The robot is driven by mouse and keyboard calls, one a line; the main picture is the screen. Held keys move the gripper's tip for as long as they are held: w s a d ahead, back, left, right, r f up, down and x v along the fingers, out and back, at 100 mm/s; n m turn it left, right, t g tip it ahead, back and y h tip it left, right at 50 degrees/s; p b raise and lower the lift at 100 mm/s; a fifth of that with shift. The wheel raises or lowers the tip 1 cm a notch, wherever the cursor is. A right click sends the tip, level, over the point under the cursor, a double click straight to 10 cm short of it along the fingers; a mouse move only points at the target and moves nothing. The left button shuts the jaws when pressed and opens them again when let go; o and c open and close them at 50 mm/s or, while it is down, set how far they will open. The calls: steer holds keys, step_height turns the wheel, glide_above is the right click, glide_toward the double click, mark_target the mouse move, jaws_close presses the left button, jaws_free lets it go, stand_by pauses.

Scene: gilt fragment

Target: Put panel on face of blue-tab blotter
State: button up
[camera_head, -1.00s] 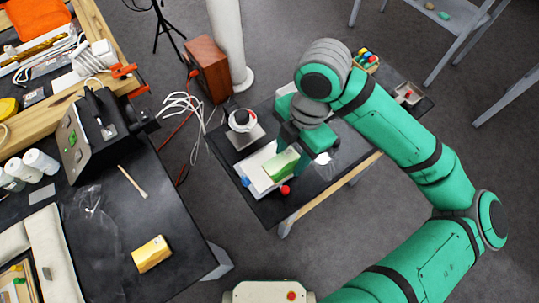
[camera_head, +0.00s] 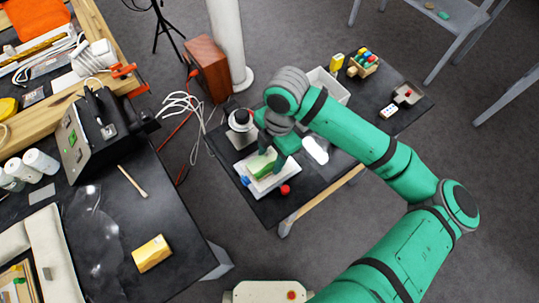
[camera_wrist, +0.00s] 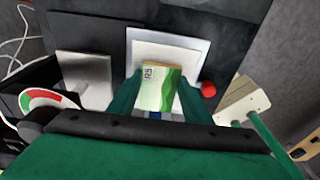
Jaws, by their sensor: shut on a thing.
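The panel (camera_head: 262,164) is a small block, green and cream; the wrist view shows its green-and-white face with small dark print (camera_wrist: 158,87). My gripper (camera_head: 268,156) is shut on it, with a finger on each side in the wrist view (camera_wrist: 158,98). The blotter (camera_head: 282,180) is a flat white pad with a blue tab (camera_head: 245,181) at its left corner in the head view. The panel is over the pad's middle; I cannot tell whether it touches. In the wrist view the white pad (camera_wrist: 192,45) lies behind the panel, partly hidden by it.
A grey plate with a round dial-like thing (camera_head: 240,120) stands close behind-left.

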steer(key=shift+d, duration=0.35)
steer(key=shift+s+f, duration=0.1)
steer(key=shift+f, duration=0.15)
steer(key=o, duration=1.2)
steer(key=shift+a, duration=0.1)
steer(key=shift+o, duration=0.2)
steer(key=shift+a, duration=0.1)
steer(key=shift+r, duration=0.2)
step_height(320, 180, up, 12)
steer(key=w+d, duration=0.1)
steer(key=shift+d, duration=0.3)
steer(key=shift+w, duration=0.1)
